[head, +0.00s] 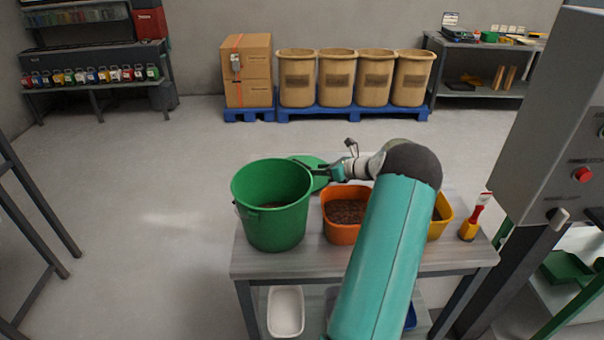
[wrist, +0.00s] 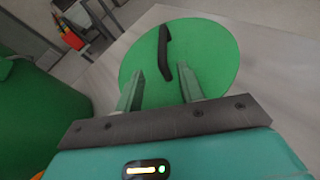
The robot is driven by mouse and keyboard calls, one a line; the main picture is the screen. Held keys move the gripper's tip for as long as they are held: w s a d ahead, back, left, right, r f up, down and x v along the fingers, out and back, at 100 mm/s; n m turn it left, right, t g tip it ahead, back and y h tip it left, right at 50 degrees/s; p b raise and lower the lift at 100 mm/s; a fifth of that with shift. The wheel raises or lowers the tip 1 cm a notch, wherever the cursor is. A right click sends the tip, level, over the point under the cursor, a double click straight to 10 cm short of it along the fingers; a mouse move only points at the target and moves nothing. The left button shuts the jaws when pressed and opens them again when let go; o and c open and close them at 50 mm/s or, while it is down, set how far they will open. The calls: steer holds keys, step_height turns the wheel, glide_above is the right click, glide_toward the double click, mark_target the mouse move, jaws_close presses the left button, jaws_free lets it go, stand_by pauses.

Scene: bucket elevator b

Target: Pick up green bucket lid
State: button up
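The green bucket lid (wrist: 205,58) lies flat on the table in the wrist view, a round disc with a black handle (wrist: 164,52) across its top. In the head view the lid (head: 318,180) shows partly behind the green bucket (head: 272,208) and my gripper. My gripper (wrist: 160,77) is open, its two fingers apart and pointing at the lid. The handle's near end appears between the fingertips, and I see no grip on it. In the head view my gripper (head: 323,173) is over the lid, right of the bucket. The bucket stands open and upright.
On the table (head: 300,262) are an orange bin (head: 340,232) of brown material, a yellow bin (head: 441,217) partly hidden by my arm, and a red-and-yellow brush-like tool (head: 472,220). A grey control panel (head: 560,120) stands at right.

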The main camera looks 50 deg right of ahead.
mark_target(310, 167)
steer(key=x, duration=0.5)
steer(key=shift+d+f, duration=0.1)
steer(key=shift+d, duration=0.05)
jaws_close()
step_height(310, 167, up, 28)
stand_by(0.8)
